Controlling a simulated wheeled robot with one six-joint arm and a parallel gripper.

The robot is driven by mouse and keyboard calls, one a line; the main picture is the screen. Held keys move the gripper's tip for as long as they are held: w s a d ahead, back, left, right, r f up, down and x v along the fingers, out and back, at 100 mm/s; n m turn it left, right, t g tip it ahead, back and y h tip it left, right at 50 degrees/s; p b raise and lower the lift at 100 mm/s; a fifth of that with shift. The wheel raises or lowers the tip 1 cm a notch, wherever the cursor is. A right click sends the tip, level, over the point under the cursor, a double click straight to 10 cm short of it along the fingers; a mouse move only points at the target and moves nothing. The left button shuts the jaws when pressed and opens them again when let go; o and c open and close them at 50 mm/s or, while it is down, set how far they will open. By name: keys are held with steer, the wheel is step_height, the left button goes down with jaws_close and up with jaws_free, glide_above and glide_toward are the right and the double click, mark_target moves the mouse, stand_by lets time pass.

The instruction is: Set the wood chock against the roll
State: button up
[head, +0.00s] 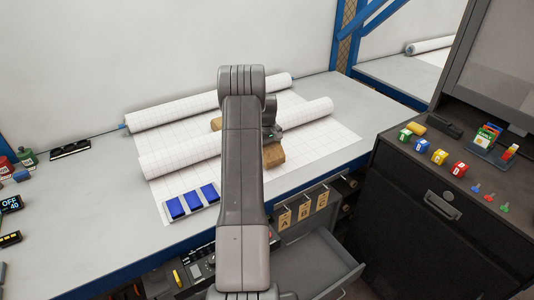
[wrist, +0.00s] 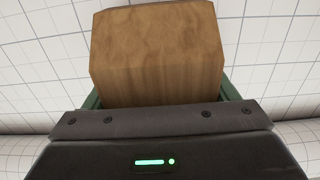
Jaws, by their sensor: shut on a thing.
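The wood chock (head: 273,155) is a tan block at the front side of the nearer white gridded roll (head: 180,156), right of my arm. My gripper (head: 271,135) is above it and partly hidden by my arm. In the wrist view the chock (wrist: 158,55) fills the space between the green fingers of my gripper (wrist: 160,98), which is shut on it. I cannot tell whether the chock touches the roll or the sheet. A second brown piece (head: 215,124) shows between the two rolls, partly hidden by my arm.
A farther roll (head: 200,102) lies behind on the grey table (head: 90,215). Several blue blocks (head: 191,202) sit on the sheet's front edge. An open drawer (head: 325,262) juts out below. A dark cabinet (head: 430,215) with coloured cubes stands right.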

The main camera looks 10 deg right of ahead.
steer(key=shift+f, duration=0.85)
steer(key=o, duration=1.2)
step_height(320, 180, up, 12)
steer(key=shift+r+b, duration=0.1)
steer(key=shift+b, duration=0.8)
